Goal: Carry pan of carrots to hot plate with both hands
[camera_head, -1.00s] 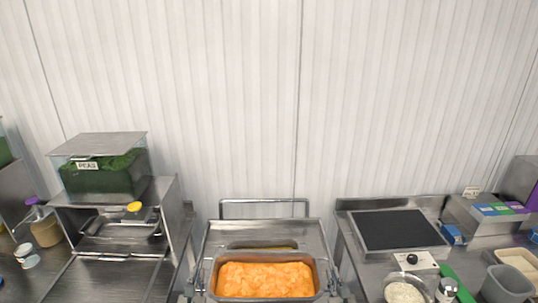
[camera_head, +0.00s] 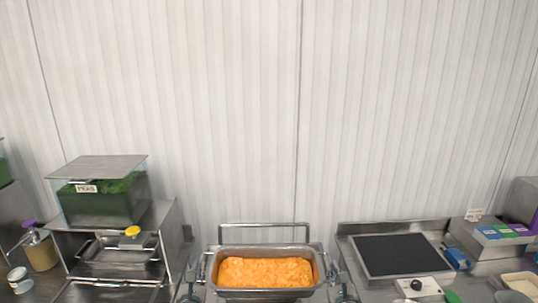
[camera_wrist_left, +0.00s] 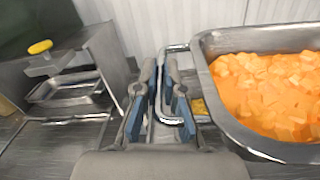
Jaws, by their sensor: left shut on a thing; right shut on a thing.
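The steel pan of carrots (camera_head: 212,268) is at the bottom middle of the head view, filled with orange carrot pieces (camera_head: 265,272). It is in front of a steel cart with a rear rail. My left gripper (camera_head: 190,290) is at the pan's left end, and my right gripper (camera_head: 345,288) is at its right end. In the left wrist view, the left gripper (camera_wrist_left: 160,105) is shut on the pan's side handle (camera_wrist_left: 180,118), with the pan (camera_wrist_left: 215,85) to the right. The hot plate (camera_head: 398,256), a flat black square in a steel frame, lies on the right counter.
A control box with a knob (camera_head: 420,287) sits in front of the hot plate. A shelf unit on the left bears a clear bin labelled PEAS (camera_head: 102,199) and a steel tray (camera_head: 118,253). A blue item (camera_head: 456,258) lies beside the hot plate.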

